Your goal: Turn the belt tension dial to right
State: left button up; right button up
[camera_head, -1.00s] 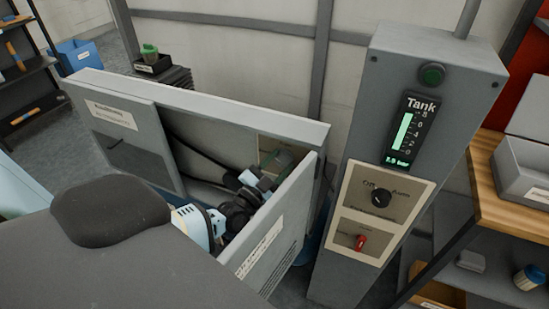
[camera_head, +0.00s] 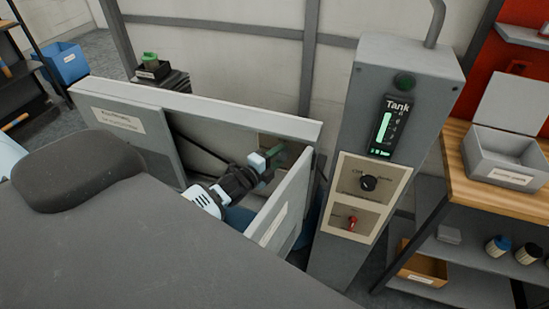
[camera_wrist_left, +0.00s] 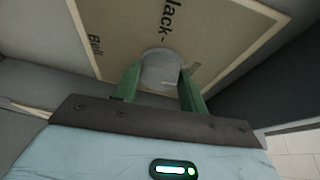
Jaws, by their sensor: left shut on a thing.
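The belt tension dial (camera_wrist_left: 161,66) is a grey round knob on a beige panel (camera_wrist_left: 112,28) with partly visible lettering, "Belt" and "lack-", in the left wrist view. My left gripper (camera_wrist_left: 160,82) has its green fingers on both sides of the knob and is shut on it. In the head view my left gripper (camera_head: 277,157) reaches inside the open grey housing (camera_head: 205,108), and its fingers are at the beige panel (camera_head: 268,142). There the knob is hidden or too small to make out. My right gripper is not in view.
A raised housing flap (camera_head: 284,207) stands close to the right of my left arm. A grey control column (camera_head: 398,95) with a tank gauge, a black knob (camera_head: 369,183) and a red switch (camera_head: 352,223) stands further right. A wooden bench (camera_head: 462,165) with bins is at the right edge.

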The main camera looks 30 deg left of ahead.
pick_arm(q)
jog(key=shift+m+g, duration=0.4)
jog(key=shift+m, duration=0.5)
jog(key=o, duration=1)
jog(key=shift+d, duration=0.1)
jog(key=shift+c, duration=0.2)
jog(key=shift+s, duration=0.55)
jog(key=v, duration=0.6)
jog(key=shift+s+r, duration=0.2)
jog(key=shift+s, duration=0.15)
